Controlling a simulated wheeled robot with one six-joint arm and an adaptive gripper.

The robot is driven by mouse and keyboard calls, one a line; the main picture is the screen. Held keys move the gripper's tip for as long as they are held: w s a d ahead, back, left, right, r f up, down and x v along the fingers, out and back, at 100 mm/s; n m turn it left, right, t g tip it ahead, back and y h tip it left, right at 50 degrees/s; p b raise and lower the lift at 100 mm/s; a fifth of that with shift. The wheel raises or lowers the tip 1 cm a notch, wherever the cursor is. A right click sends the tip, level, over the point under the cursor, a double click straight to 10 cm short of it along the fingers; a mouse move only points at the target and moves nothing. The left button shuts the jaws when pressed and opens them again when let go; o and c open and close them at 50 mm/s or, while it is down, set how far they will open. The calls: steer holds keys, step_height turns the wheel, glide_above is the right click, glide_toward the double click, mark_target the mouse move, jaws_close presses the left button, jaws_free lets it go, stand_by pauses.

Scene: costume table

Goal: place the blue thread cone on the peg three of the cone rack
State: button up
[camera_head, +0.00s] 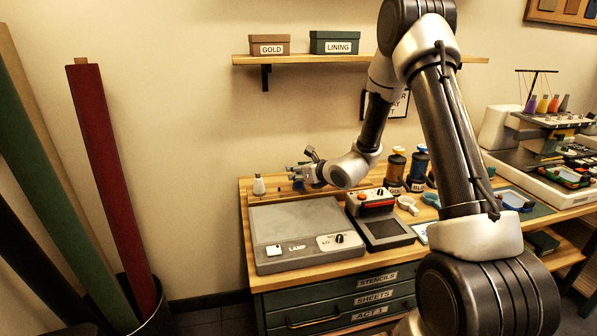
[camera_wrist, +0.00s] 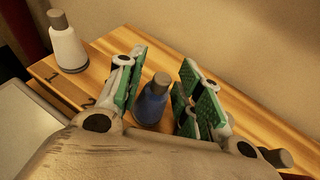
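The fingers are spread, with a gap showing beside the cone. In the head view my gripper (camera_head: 303,174) is low at the table's back left, and the cone is mostly hidden by it.
A white cone (camera_wrist: 67,45) stands left of my gripper. A wall shelf (camera_head: 340,58) is above.

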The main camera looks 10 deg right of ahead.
steer(key=shift+o, duration=0.5)
steer(key=shift+s+r, duration=0.1)
steer(key=shift+r, duration=0.1)
steer(key=v, duration=1.2)
steer(key=s+a+r+n+g+y, duration=0.2)
steer(key=s+a+r+n+g, duration=0.1)
steer(key=s+n, duration=0.35)
steer(key=s+a+r+n+g+y, duration=0.1)
steer(key=s+a+r+n+g, duration=0.15)
steer(key=s+r+n, duration=0.35)
steer(key=s+a+r+n+g+y, duration=0.1)
steer(key=s+a+n+g+y, duration=0.15)
steer(key=s+n, duration=0.4)
steer(key=s+d+r+n+h, duration=0.3)
steer(key=s+d+n+h, duration=0.2)
steer(key=d, duration=0.4)
steer(key=s+d+r+n+h, duration=0.3)
steer(key=s+d+n+h, duration=0.3)
steer(key=s+d, duration=0.3)
steer(key=shift+s+d+n, duration=0.25)
steer(key=shift+n, duration=0.45)
